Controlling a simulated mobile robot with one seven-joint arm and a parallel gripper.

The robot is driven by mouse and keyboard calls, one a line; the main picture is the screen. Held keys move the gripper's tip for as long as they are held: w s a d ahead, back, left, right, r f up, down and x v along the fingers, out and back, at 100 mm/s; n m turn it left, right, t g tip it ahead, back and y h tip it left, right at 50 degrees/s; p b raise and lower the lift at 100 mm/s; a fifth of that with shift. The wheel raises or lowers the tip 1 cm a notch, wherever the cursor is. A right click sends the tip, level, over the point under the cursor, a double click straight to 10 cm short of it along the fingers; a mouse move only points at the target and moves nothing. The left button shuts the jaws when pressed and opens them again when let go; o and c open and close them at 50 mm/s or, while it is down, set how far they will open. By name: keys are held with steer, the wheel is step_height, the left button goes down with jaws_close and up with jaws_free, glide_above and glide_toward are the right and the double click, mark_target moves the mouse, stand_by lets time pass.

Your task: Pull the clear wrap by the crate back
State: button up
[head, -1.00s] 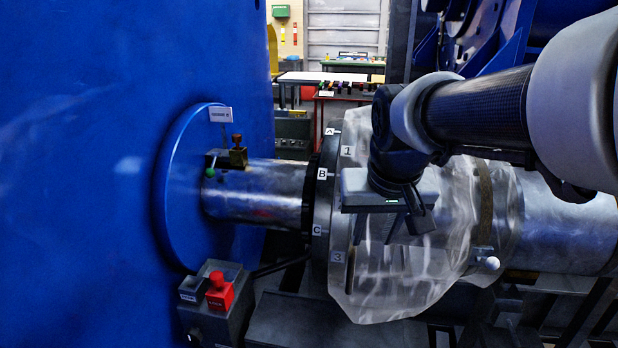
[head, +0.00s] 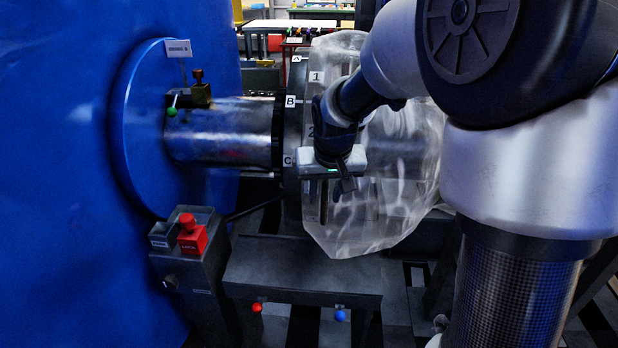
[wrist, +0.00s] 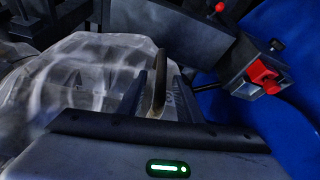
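The clear wrap (head: 372,228) is a crinkled, see-through sheet draped around the flange and shaft, hanging below them. My arm hides its right part. In the wrist view the wrap (wrist: 75,85) fills the left side. My gripper (head: 342,186) is at the wrap's left front, close by the flange's lower face. In the wrist view its two fingers (wrist: 160,95) stand apart, with a narrow brownish upright strip (wrist: 159,75) between them. Gaps show beside the strip, so a grip on it is not visible. I cannot make out a crate.
A blue housing (head: 60,180) fills the left. A control box with a red button (head: 191,236) stands low left of my gripper. The metal shaft (head: 225,130) runs into the labelled flange (head: 292,130). A dark ledge (head: 300,268) with red and blue knobs lies below.

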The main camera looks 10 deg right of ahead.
steer(key=shift+x, duration=2.05)
jaws_close()
